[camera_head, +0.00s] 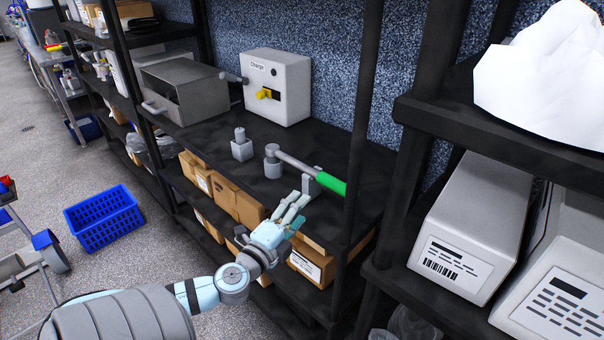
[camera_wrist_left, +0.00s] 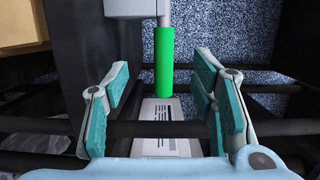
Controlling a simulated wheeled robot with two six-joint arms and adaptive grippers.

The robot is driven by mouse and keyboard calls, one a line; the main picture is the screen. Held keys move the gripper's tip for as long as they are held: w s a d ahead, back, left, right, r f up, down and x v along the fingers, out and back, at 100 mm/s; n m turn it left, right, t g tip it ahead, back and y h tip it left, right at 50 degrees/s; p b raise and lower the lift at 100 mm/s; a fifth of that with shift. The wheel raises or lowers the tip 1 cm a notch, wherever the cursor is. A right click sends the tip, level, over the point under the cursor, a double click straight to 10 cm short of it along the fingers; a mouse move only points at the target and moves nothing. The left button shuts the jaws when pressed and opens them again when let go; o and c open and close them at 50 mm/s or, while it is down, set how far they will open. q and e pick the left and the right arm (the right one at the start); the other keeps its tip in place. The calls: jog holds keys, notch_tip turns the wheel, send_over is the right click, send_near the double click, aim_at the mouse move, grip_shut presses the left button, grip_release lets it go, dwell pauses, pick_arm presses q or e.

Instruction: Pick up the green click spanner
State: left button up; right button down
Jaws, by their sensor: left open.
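The green click spanner has a green handle (camera_head: 331,183) and a grey shaft that ends in a grey head. In the head view it lies across supports above the dark shelf, its handle towards the shelf's right front. My left gripper (camera_head: 297,206) is at the shelf's front edge, just below and left of the handle. In the left wrist view the green handle (camera_wrist_left: 164,62) shows beyond and between the spread fingers of my left gripper (camera_wrist_left: 162,105). The fingers are open and empty, apart from the handle. My right gripper is not in view.
A white box marked Charge (camera_head: 278,85) and a grey open case (camera_head: 185,90) stand at the back of the shelf. A small grey block (camera_head: 242,147) is left of the spanner. A dark upright post (camera_head: 364,110) stands close right of the handle. Cardboard boxes (camera_head: 237,202) fill the shelf below.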

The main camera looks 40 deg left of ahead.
aim_at(326, 184)
pick_arm(q)
jog(key=p+x, duration=0.1)
jog(key=x, duration=0.8)
jog(key=d+r+p+x, duration=0.1)
jog(key=x, duration=0.3)
jog(key=shift+w+p, duration=0.25)
jog(key=shift+p, duration=0.1)
jog(key=shift+w+f, duration=0.15)
jog(key=shift+w, duration=0.25)
jog(key=shift+s+a, duration=0.1)
jog(key=shift+a, duration=0.05)
jog(key=c, duration=0.6)
grip_shut()
